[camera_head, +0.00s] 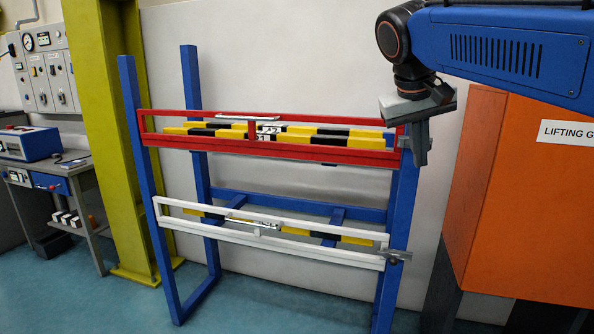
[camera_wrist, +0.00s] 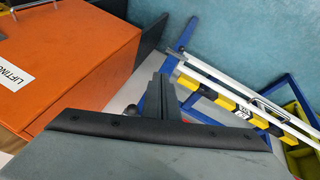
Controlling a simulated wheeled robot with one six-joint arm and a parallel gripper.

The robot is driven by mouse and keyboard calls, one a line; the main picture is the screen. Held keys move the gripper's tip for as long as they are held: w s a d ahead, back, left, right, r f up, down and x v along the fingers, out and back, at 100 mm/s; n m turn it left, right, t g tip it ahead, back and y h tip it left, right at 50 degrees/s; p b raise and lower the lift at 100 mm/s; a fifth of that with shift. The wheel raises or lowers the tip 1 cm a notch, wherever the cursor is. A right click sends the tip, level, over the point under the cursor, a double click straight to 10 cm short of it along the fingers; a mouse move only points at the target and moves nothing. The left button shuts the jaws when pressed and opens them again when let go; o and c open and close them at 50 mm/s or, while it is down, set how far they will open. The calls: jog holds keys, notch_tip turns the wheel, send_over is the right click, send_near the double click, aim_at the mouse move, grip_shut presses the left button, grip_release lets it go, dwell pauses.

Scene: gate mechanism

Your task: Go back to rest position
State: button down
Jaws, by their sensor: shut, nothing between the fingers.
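My gripper (camera_head: 416,158) hangs at the upper right in the head view, pointing down, with its fingers together and empty. It is in front of the right post of the blue rack (camera_head: 130,130), by the right end of the red gate (camera_head: 240,150). I cannot tell whether it touches the gate. The white gate (camera_head: 215,233) sits lower, with a small grey latch (camera_head: 396,256) at its right end. In the wrist view my gripper (camera_wrist: 166,72) points toward the rack, whose white gate (camera_wrist: 225,78) shows beyond. The red gate's right end is partly hidden by my gripper.
An orange cabinet (camera_head: 525,200) labelled "LIFTING" stands close on the right. A yellow column (camera_head: 108,150) and a workbench (camera_head: 75,175) are at the left. A pale wall (camera_head: 290,60) is behind the rack. Blue floor (camera_head: 250,300) is open in front.

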jog(key=s+f+y, duration=0.1)
jog(key=s+f, duration=0.6)
jog(key=f, duration=0.3)
jog(key=s+d+f+y, duration=0.1)
jog(key=s+f, duration=0.6)
jog(key=f, duration=0.3)
jog(key=s+d+f+t+y, duration=0.1)
jog(key=s+f, duration=0.6)
jog(key=f, duration=0.3)
jog(key=shift+s+f+n+y, duration=0.25)
jog(key=shift+f+n+y, duration=0.05)
jog(key=shift+y, duration=0.1)
jog(key=c, duration=2.4)
grip_release()
jog(key=shift+d, duration=0.1)
jog(key=shift+c, duration=0.2)
